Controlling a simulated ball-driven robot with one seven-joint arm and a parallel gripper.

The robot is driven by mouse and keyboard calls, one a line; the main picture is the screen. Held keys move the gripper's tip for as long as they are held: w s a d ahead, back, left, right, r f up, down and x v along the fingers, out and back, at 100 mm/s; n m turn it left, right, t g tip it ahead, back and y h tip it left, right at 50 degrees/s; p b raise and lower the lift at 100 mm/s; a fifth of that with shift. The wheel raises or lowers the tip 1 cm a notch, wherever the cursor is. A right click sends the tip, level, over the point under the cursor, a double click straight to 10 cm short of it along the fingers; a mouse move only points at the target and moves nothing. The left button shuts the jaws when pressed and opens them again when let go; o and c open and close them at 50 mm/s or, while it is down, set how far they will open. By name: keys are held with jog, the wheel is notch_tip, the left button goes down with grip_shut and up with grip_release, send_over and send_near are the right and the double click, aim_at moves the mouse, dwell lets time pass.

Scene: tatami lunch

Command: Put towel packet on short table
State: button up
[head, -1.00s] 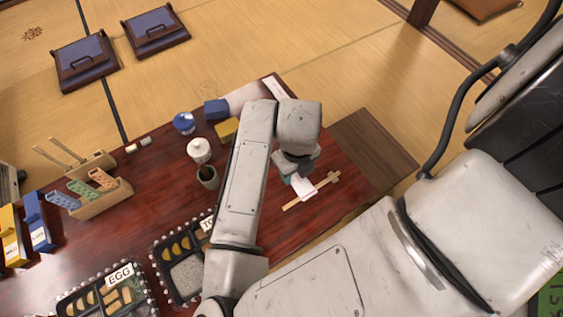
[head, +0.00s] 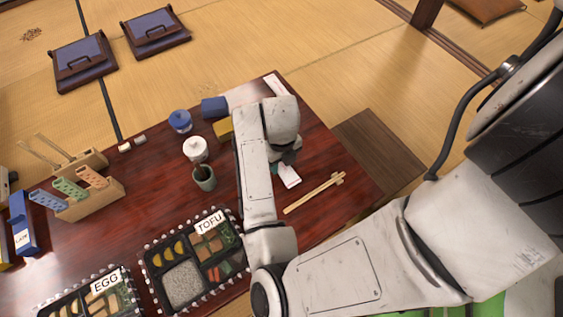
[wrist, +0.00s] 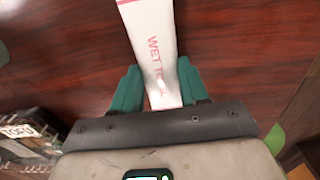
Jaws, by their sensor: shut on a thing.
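The towel packet is a long white strip with pink lettering, in the wrist view (wrist: 150,45) and partly hidden by my arm in the head view (head: 289,176). My gripper (wrist: 160,80) is shut on its near end between two teal fingers. The packet is over the dark red table (head: 335,160); its height above the top is hard to tell. A lower brown wooden surface (head: 378,152) stands against the table's right side, perhaps the short table; its top is bare.
Chopsticks (head: 314,192) lie right of the packet. Left of my arm are a green cup (head: 204,180), a white lidded pot (head: 195,147), a blue-lidded jar (head: 180,121) and a tofu bento (head: 190,268).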

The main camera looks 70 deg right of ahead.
jog(key=shift+f, duration=0.2)
jog(key=o, duration=1)
jog(key=shift+r, duration=0.1)
